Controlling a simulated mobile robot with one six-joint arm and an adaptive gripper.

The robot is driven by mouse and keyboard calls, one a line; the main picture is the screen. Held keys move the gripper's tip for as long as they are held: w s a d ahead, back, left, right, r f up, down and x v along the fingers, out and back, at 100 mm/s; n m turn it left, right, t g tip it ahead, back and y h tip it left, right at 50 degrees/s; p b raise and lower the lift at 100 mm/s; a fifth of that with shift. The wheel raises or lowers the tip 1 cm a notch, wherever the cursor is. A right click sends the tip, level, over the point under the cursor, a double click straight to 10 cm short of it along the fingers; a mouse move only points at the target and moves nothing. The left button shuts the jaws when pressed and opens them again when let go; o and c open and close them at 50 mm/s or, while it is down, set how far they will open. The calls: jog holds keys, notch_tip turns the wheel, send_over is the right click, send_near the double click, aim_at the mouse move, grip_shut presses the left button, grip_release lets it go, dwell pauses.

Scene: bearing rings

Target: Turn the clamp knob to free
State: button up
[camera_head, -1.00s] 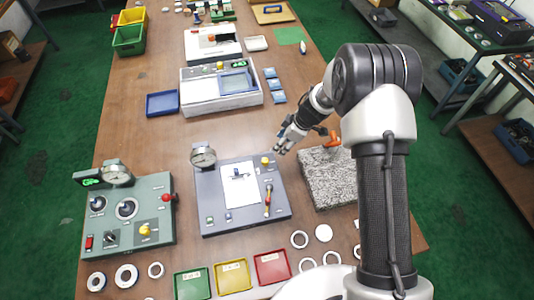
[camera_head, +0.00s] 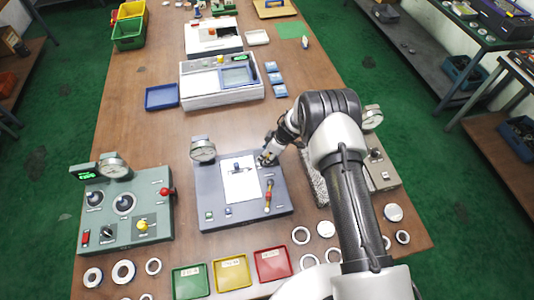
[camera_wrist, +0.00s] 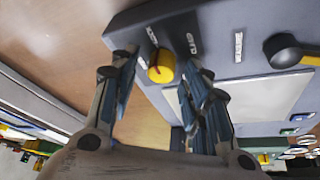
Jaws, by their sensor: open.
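The yellow knob (camera_wrist: 161,67) sits on the blue-grey panel (camera_wrist: 215,45), between small labels too blurred to read. The panel (camera_head: 215,215) also shows in the head view, with a white sheet on its top. My gripper (camera_wrist: 158,72) is open in the wrist view, its dark fingers on either side of the knob. The knob looks free of the fingers, though I cannot tell whether one touches it. In the head view my gripper (camera_head: 266,158) is over the panel's upper right corner and hides the knob.
A green control panel (camera_head: 160,190) stands at left. A grey panel (camera_head: 384,175) and a speckled block are at right, partly behind my arm. Colored trays and rings lie in front.

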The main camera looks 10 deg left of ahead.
grip_shut()
dwell(0.6)
jog(key=n+g+b, duration=0.1)
jog(key=n+b, duration=0.1)
jog(key=n+g+b, duration=0.1)
jog(key=n+b, duration=0.2)
jog(key=shift+w+f, duration=0.2)
jog(key=n+g+b, duration=0.1)
jog(key=n+b, duration=0.2)
jog(key=b, duration=0.1)
jog(key=shift+r+n+h, duration=0.15)
jog(key=shift+n+h, duration=0.15)
jog(key=shift+n, duration=0.1)
dwell(0.3)
grip_release()
jog(key=shift+g, duration=0.3)
